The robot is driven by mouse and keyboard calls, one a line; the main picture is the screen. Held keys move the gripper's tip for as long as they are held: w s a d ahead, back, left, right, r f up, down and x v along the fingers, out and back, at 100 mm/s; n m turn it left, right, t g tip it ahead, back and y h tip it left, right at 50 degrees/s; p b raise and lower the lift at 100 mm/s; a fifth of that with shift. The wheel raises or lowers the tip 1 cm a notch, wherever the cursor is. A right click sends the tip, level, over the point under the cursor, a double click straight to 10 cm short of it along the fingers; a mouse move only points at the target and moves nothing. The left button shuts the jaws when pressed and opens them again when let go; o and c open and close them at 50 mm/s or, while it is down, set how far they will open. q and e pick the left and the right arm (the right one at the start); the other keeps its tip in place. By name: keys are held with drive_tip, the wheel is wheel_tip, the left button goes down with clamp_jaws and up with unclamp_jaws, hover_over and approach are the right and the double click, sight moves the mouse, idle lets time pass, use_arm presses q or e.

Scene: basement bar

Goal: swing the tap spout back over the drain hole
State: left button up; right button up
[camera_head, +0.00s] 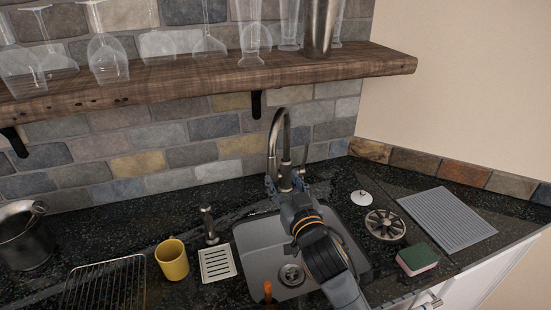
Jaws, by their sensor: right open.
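The metal tap (287,145) stands behind the sink, with a tall gooseneck spout (271,142) that curves over at the top and comes down on its left side. The grey sink basin (258,245) lies in front of it. The round drain hole (292,275) is in the basin floor, well in front of the spout. My right gripper (285,187) is open at the lower part of the tap, its fingers spread left and right there; contact cannot be told. My right arm covers the right part of the basin. My left gripper is out of view.
A soap pump (208,224), a slotted white plate (217,264) and a yellow mug (172,260) stand left of the sink. A wooden shelf (200,77) with glasses hangs above.

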sight(274, 164)
drive_tip(key=p+x, duration=0.1)
drive_tip(key=x, duration=0.8)
drive_tip(key=shift+w+a+p, duration=0.1)
drive_tip(key=shift+w+p, duration=0.05)
drive_tip(key=shift+p, duration=0.15)
clamp_jaws()
